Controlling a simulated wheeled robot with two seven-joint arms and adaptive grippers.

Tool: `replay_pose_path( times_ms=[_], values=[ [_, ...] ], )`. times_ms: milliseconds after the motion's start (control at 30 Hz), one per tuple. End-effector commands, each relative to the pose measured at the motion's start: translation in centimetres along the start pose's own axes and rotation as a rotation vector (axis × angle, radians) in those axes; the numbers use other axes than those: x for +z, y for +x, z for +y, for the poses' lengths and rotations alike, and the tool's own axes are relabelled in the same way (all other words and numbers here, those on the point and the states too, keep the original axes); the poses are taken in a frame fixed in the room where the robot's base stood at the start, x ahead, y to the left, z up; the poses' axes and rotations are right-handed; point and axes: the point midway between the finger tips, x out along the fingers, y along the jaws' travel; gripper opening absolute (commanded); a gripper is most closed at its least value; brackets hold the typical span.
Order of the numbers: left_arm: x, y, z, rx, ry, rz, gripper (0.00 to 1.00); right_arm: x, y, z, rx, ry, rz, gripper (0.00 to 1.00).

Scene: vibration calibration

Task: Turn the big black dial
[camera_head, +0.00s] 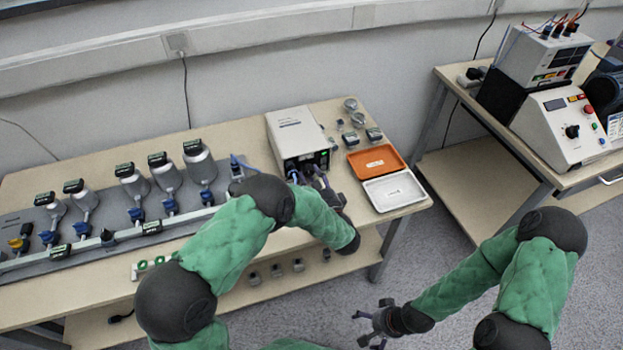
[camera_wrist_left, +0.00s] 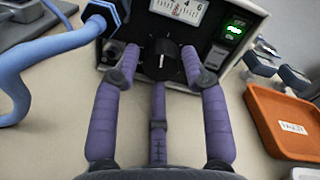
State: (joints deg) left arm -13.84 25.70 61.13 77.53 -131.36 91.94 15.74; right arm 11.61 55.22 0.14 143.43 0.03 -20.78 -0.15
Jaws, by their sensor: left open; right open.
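The big black dial (camera_wrist_left: 165,62) is on the front panel of a beige instrument box (camera_head: 292,132), below a meter scale and left of a green lit switch (camera_wrist_left: 235,30). My left gripper (camera_wrist_left: 163,72) is open, with its purple fingers on either side of the dial in the left wrist view. Whether the fingers touch the dial I cannot tell. In the head view the left gripper (camera_head: 308,174) is at the box's front and hides the dial. My right gripper (camera_head: 372,325) is open and empty, low over the floor and away from the table.
A blue cable (camera_wrist_left: 50,60) plugs into the panel left of the dial. An orange tray (camera_head: 376,160) and a white tray (camera_head: 394,190) lie right of the box. Several flask-like shakers (camera_head: 198,160) stand on the left. A second bench (camera_head: 470,195) is at right.

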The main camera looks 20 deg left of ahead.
Motion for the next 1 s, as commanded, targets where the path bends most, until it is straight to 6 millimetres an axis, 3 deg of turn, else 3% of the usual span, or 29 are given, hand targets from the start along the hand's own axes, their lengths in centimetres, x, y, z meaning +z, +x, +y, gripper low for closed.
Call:
replay_pose_path(
  times_ms=[100, 267, 967, 1000],
  values=[
    [0.03, 0.0, -0.03, 0.0, 0.0, 0.0, 0.45, -0.01, -0.02, -0.01, 0.0, 0.0, 0.0, 1.0],
    [0.04, -0.01, -0.04, 0.0, -0.001, -0.001, 0.03, 0.0, -0.02, -0.01, 0.0, 0.0, 0.0, 1.0],
    [0.11, 0.02, -0.09, -0.006, 0.145, -0.011, 0.02, 0.0, -0.02, -0.01, 0.0, 0.0, 0.0, 1.0],
    [0.12, 0.02, -0.1, -0.006, 0.145, -0.011, 0.41, 0.0, -0.02, -0.01, 0.0, 0.0, 0.0, 1.0]
  ],
)
